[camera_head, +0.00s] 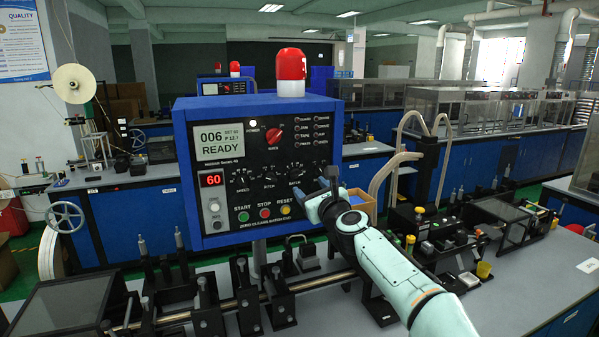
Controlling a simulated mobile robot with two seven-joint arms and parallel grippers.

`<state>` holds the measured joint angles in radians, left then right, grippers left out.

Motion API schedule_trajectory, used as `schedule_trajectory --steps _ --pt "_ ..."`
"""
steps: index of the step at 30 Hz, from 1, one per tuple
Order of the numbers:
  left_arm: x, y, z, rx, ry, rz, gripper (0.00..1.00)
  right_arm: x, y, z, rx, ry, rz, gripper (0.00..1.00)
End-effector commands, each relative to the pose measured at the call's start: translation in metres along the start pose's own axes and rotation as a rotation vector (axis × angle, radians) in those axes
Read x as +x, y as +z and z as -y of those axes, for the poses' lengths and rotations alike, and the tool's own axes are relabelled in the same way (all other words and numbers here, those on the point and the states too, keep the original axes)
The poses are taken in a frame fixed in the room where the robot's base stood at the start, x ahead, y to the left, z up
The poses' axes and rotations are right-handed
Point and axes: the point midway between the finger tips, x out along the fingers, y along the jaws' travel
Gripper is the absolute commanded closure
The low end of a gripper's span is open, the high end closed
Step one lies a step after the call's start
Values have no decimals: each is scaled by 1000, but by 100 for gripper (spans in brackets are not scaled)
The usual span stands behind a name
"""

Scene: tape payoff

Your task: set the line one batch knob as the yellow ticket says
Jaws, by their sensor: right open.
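The blue-framed control panel (188,170) stands upright in the middle. Its lower row has three dark knobs with dials, and the rightmost, the batch knob (296,171), has a label that is partly hidden. My right gripper (325,187) is open, just right of and slightly below the batch knob. I cannot tell whether it touches the knob or panel. The knob's setting is too small to read. I cannot make out a yellow ticket. My left gripper is not in view.
A red selector knob (273,136) is above the dials. Start, stop and reset buttons (265,212) sit below. The screen (219,141) reads 006 READY; a red display (212,180) shows 60. A rod with black brackets (275,300) runs along the bench in front.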

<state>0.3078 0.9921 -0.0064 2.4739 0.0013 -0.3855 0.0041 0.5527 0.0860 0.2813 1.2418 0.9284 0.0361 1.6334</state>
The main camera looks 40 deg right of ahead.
Motion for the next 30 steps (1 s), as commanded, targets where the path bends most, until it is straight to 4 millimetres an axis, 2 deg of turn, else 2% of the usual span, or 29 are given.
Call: schedule_trajectory --steps 1,6,12,17,25,30 --pt "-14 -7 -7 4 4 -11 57 14 6 2 4 -1 2 37" --pt "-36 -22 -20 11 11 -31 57 49 7 2 3 -1 4 37" --pt "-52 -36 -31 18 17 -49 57 76 6 1 2 -1 4 37" --pt "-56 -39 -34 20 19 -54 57 84 3 1 1 -1 2 37" --pt "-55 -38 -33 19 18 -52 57 84 1 0 -1 -1 0 37" --pt "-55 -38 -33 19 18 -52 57 84 1 1 0 -1 0 93"
